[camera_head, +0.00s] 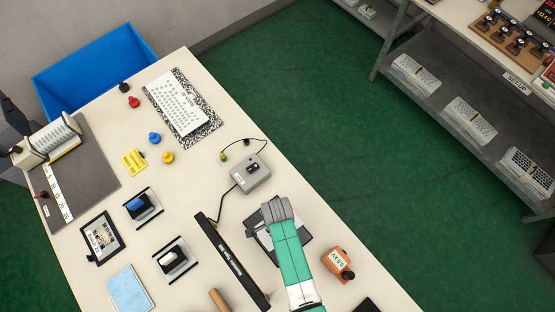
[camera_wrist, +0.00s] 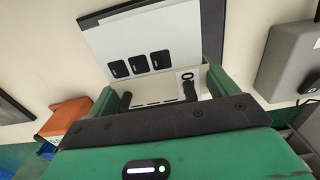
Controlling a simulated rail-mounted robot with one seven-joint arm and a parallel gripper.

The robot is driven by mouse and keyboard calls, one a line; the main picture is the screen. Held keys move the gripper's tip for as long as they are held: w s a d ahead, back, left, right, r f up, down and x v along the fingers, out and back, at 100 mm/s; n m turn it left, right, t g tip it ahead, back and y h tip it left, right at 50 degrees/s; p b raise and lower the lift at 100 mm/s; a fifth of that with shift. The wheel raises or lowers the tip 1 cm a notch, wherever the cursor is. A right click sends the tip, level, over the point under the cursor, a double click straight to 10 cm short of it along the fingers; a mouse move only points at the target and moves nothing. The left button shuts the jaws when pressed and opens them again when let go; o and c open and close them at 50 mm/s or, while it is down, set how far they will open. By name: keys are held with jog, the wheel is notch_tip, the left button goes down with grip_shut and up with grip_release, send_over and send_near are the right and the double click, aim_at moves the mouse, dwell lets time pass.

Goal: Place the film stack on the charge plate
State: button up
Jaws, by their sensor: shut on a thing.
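My gripper (camera_wrist: 161,90) is shut on a pale film stack (camera_wrist: 165,38), with one green finger at each side of its near end. Several black labelled squares and a small ring-marked patch show on the stack's white face. In the head view my green arm and gripper (camera_head: 279,210) hide most of the stack. A dark-edged plate (camera_head: 306,238) lies beneath them, probably the charge plate. I cannot tell whether the stack touches it or hangs just above.
A grey box (camera_head: 250,174) with a cable stands up and left of my gripper. A long black bar (camera_head: 232,262) lies to the left, and an orange meter (camera_head: 338,264) to the right.

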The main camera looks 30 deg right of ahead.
jog(key=shift+f, duration=1.7)
jog(key=shift+f+b, duration=0.1)
jog(key=shift+b, duration=0.25)
jog(key=o, duration=0.9)
notch_tip(320, 180, up, 12)
jog(key=shift+r+p, duration=0.1)
jog(key=shift+p, duration=1)
